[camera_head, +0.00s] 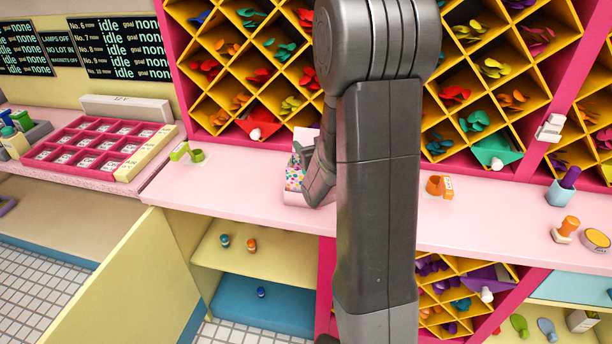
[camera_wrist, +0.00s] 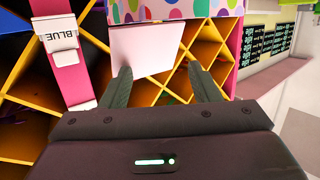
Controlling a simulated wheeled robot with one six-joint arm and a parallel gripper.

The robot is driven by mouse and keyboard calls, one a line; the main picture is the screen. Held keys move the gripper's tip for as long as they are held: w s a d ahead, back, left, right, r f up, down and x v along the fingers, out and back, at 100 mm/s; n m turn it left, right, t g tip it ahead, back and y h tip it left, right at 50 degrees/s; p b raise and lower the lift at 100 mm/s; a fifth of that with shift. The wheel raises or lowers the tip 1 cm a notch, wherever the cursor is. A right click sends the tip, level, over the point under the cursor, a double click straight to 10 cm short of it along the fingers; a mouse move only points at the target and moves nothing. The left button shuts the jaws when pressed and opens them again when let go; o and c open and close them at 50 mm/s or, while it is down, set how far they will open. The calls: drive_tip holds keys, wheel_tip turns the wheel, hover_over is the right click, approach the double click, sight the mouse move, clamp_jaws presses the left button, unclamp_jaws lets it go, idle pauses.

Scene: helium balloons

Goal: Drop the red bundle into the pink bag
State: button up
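My gripper (camera_wrist: 163,88) is open, its two dark fingers apart; in the wrist view a pale panel (camera_wrist: 147,48) shows beyond and between them. I cannot tell whether the fingers touch it. The panel adjoins a polka-dot container (camera_wrist: 175,10). In the head view that container (camera_head: 294,178) stands on the pink counter, partly hidden by my arm, with a pale part (camera_head: 305,136) above it. I cannot tell whether this is the pink bag. Red balloons (camera_head: 307,78) lie in the rack, and a red triangular piece (camera_head: 262,122) is at its lower edge; no clear red bundle shows.
The yellow rack with pink frame (camera_head: 180,70) rises behind the pink counter (camera_head: 235,190). A green item (camera_head: 188,152) lies left; an orange item (camera_head: 437,186) and a cup (camera_head: 562,193) stand right. A cupboard door (camera_head: 115,285) hangs open below.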

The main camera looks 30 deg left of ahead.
drive_tip(key=b+v, duration=0.3)
drive_tip(key=v, duration=1)
drive_tip(key=shift+s+d+r, duration=0.2)
drive_tip(key=shift+s+d, duration=0.05)
drive_tip(key=shift+s, duration=0.05)
drive_tip(key=shift+a, duration=0.1)
drive_tip(key=p+x, duration=0.3)
drive_tip(key=x, duration=1)
drive_tip(key=shift+w+f, duration=0.2)
drive_tip(key=shift+w, duration=0.05)
idle(0.3)
